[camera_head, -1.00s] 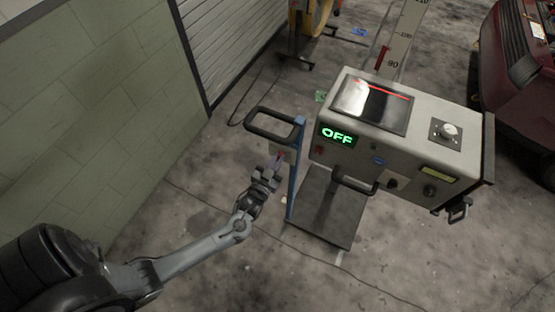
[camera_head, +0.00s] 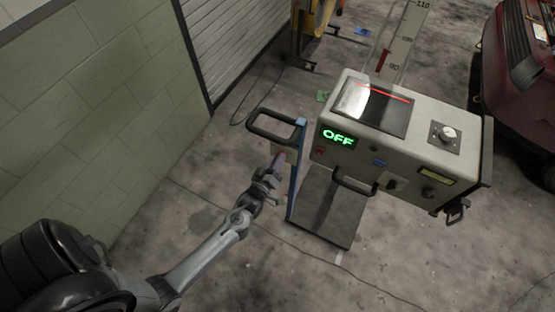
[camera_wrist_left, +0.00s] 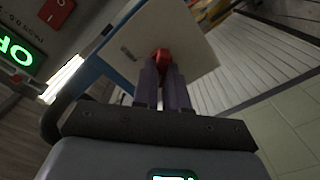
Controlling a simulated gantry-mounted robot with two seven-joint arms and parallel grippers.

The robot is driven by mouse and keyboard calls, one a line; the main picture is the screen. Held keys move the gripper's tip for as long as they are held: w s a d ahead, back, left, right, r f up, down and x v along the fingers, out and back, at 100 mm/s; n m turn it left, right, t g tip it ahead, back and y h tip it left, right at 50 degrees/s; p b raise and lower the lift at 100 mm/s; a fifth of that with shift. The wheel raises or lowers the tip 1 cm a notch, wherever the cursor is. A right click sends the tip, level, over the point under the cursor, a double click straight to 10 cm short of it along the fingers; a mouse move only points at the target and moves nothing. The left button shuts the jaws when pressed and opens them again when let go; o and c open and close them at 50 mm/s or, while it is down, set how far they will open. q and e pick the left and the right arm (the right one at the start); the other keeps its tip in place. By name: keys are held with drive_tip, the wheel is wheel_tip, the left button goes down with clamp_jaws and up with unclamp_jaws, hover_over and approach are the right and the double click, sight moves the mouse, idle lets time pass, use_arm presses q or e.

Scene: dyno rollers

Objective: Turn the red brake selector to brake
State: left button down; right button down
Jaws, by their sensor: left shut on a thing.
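The red brake selector (camera_wrist_left: 162,56) is a small red knob on a pale plate (camera_wrist_left: 178,28) in the left wrist view. My left gripper (camera_wrist_left: 163,70) is shut on it, with a purple finger on each side. In the head view my left gripper (camera_head: 278,162) is at the plate beside the blue cart post and hides the selector. The console display (camera_head: 338,138) reads OFF in green. The selector's pointing direction and labels cannot be made out. My right gripper is not in view.
The grey console (camera_head: 395,155) stands right of my left gripper, with knobs and a black front handle (camera_head: 354,187). The blue post (camera_head: 297,170) and black cart handle (camera_head: 270,128) are close to the gripper. Floor to the lower right is clear.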

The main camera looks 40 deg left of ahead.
use_arm(q)
drive_tip(key=shift+f+n, duration=0.1)
drive_tip(key=shift+n, duration=0.4)
drive_tip(key=c, duration=1.2)
unclamp_jaws()
drive_tip(key=shift+o, duration=0.2)
drive_tip(key=v, duration=1)
drive_tip(key=shift+s+p, duration=0.3)
drive_tip(key=shift+s, duration=0.1)
